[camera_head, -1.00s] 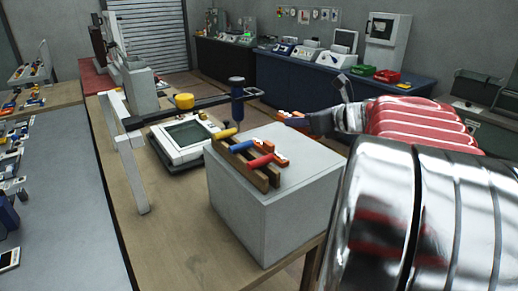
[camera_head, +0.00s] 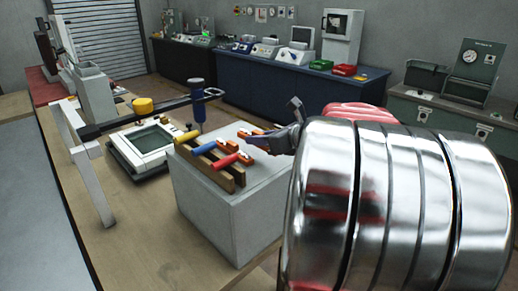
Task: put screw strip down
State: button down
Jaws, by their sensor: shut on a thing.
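My gripper (camera_head: 276,138) is at the right side of the grey block (camera_head: 222,215), and my own arm hides much of it. It is shut on an orange screw strip (camera_head: 264,145), which shows just below the fingers, over or at the block's top. I cannot tell whether the strip touches the top. The rack holds tools with yellow (camera_head: 187,137), blue (camera_head: 204,148) and red (camera_head: 226,161) handles.
A blue upright tool (camera_head: 197,100) on a dark arm frame (camera_head: 115,125) stands behind the block. A white device (camera_head: 148,145) sits on the wooden table (camera_head: 145,240) to the left. The block's front right top is clear.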

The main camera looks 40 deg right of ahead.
aim_at(260, 157)
jog(key=shift+f, duration=1.85)
jog(key=shift+f, duration=0.1)
jog(key=c, duration=1.8)
grip_release()
jog(key=shift+s+r, duration=0.2)
jog(key=shift+s, duration=0.1)
jog(key=v, duration=1)
jog(key=shift+s+r, duration=0.35)
jog(key=shift+s, duration=0.3)
